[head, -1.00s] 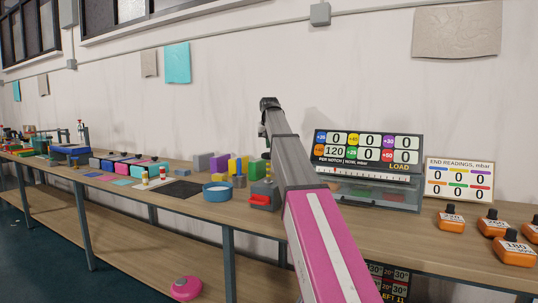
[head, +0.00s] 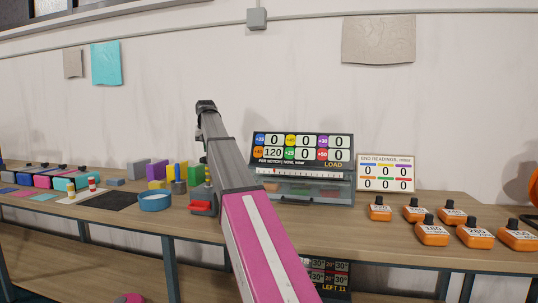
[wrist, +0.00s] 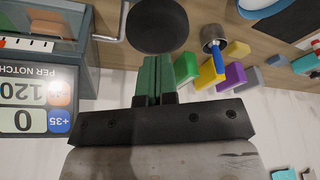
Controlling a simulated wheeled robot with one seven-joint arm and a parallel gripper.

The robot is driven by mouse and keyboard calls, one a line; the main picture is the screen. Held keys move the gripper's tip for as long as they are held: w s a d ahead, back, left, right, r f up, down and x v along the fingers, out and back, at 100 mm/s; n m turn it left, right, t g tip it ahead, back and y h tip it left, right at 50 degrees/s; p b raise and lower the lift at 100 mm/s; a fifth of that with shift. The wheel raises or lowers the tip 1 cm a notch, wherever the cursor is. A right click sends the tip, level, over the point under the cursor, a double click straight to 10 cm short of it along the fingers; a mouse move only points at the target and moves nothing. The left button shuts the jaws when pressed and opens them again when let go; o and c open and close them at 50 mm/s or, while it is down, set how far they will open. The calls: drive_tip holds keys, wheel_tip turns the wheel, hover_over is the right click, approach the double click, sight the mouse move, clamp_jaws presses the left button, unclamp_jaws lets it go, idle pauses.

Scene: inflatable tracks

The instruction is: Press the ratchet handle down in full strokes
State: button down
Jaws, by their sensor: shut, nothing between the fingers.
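In the wrist view my gripper (wrist: 155,62) is shut, its two green fingers together and empty. A large round black knob (wrist: 157,25) lies just beyond the fingertips; I cannot tell whether they touch, or whether it is the ratchet handle's end. A bent metal rod (wrist: 109,32) shows beside it. In the head view a grey device with a red part (head: 201,206) stands at the bench's front edge, partly behind my pink and grey arm. The fingers are not clear there. The load board (head: 300,150) behind reads 120 in one window and 0 in the others.
Coloured blocks (head: 157,171) and a blue round dish (head: 155,201) stand left of the device. Several orange weights (head: 432,233) sit on the right of the bench, before the end readings board (head: 386,173). Bench top between board and weights is partly clear.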

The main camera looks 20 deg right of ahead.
drive_tip(key=shift+f, duration=0.15)
idle(0.3)
drive_tip(key=shift+s+f, duration=0.1)
drive_tip(key=shift+f, duration=4.9)
drive_tip(key=shift+r, duration=5.2)
drive_tip(key=shift+f, duration=0.15)
